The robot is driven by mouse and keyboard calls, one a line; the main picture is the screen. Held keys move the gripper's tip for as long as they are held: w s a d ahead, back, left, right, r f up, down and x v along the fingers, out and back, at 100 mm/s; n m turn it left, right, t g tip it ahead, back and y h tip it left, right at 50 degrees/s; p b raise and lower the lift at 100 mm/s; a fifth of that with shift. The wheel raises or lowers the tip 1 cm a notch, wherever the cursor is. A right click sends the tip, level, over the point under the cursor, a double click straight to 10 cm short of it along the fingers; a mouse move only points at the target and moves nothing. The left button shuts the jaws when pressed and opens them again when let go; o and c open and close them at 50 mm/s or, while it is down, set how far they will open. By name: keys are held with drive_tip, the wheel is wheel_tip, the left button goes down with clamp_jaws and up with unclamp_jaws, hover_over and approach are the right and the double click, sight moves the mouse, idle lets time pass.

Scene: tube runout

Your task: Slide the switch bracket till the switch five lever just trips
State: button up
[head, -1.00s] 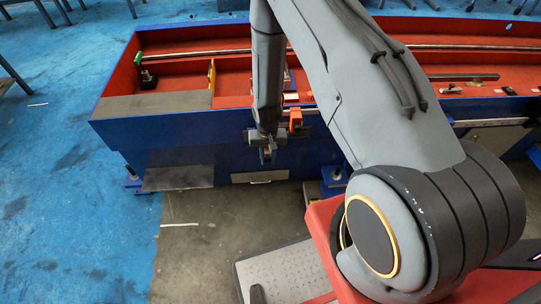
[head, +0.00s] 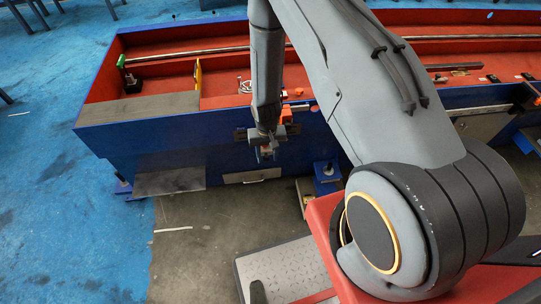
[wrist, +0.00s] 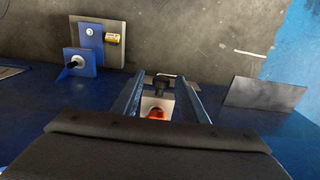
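My gripper (head: 266,152) hangs in front of the blue side of the long trough in the head view. In the wrist view my gripper (wrist: 163,80) has its two fingers apart. A black knob (wrist: 161,83), a pale plate (wrist: 150,104) and an orange part (wrist: 156,115) show in the gap between them. I cannot tell whether the fingers touch any of these. An orange block (head: 286,115) shows just right of my wrist in the head view. I cannot make out for sure which part is the switch bracket, and no lever is clearly visible.
The long blue trough (head: 105,150) with red inside crosses the view. A rail (head: 485,109) runs along its right side. A grey plate (wrist: 265,95) stands right. Floor (head: 200,260) lies open at front left.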

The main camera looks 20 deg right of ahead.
drive_tip(key=shift+r+b, duration=0.7)
drive_tip(key=shift+r, duration=3.2)
